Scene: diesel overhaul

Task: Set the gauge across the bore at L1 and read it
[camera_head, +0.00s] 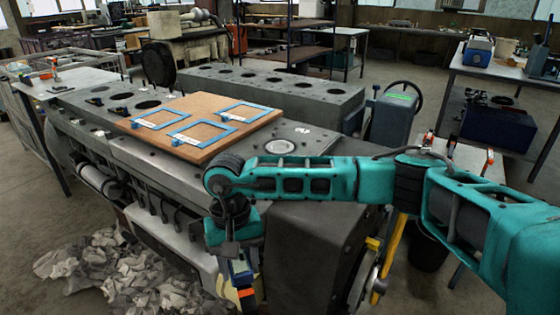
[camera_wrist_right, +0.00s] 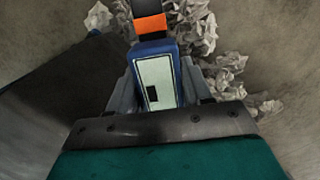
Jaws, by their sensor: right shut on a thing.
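My right gripper (camera_head: 236,262) hangs pointing down at the near side of the grey engine block (camera_head: 120,145), below its top deck. It is shut on a blue device with a pale face and an orange band, likely the gauge (camera_head: 240,278). In the right wrist view the gauge (camera_wrist_right: 155,80) sits between the two fingers, its orange and black end pointing away. No reading can be made out. Round bores show in the deck, one (camera_head: 280,146) near the right end and a dark one (camera_head: 148,104) towards the left. I cannot tell which is L1. My left gripper is not in view.
A wooden board (camera_head: 205,105) with several blue frames covers the middle of the deck. Crumpled paper (camera_head: 125,272) lies on the floor at the front left. A second long block (camera_head: 270,85) stands behind. A table (camera_head: 500,62) is at the far right.

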